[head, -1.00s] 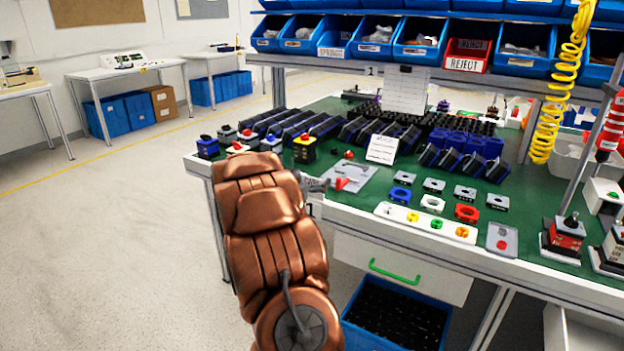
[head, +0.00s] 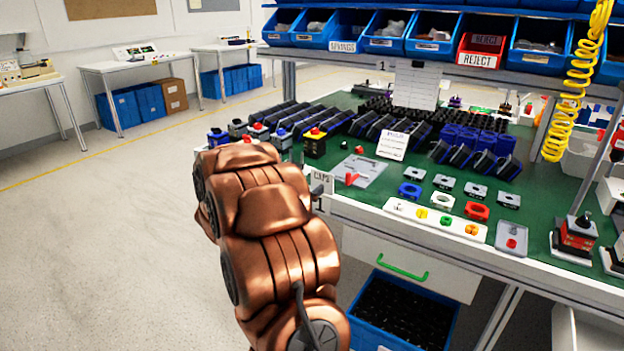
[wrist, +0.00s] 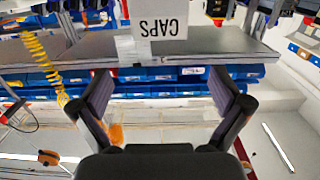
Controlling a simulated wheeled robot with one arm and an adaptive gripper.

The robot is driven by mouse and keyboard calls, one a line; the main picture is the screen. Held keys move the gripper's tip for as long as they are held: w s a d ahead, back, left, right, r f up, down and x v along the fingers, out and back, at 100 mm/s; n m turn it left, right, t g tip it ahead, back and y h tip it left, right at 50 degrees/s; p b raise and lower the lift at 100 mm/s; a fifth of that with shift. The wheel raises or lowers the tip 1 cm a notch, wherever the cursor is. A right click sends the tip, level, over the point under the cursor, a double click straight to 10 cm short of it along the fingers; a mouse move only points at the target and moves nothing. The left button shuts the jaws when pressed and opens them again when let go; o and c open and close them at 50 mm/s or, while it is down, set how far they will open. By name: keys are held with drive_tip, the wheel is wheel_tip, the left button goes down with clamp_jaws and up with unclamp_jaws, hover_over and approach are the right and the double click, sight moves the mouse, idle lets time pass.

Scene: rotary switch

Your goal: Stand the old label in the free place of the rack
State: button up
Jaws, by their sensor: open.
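A white label reading CAPS (head: 322,182) shows at the bench's front edge, just right of my arm in the head view. In the wrist view the CAPS label (wrist: 160,20) appears upside down, near the top middle. My gripper (wrist: 163,82) is open, with its two fingers wide apart and nothing between them. The label lies beyond the fingertips, apart from them in the picture. In the head view my gripper is hidden behind my arm. I cannot tell which thing is the rack or where its free place is.
The green bench top (head: 340,205) holds black and blue parts, a grey plate with a red piece (head: 358,172) and a white strip of coloured caps (head: 435,220). A standing white card (head: 393,145) is behind. A drawer (head: 410,262) and blue crate (head: 400,310) are below; floor at left is clear.

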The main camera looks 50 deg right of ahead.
drive_tip(key=shift+s+a, duration=0.1)
drive_tip(key=shift+a, duration=1.15)
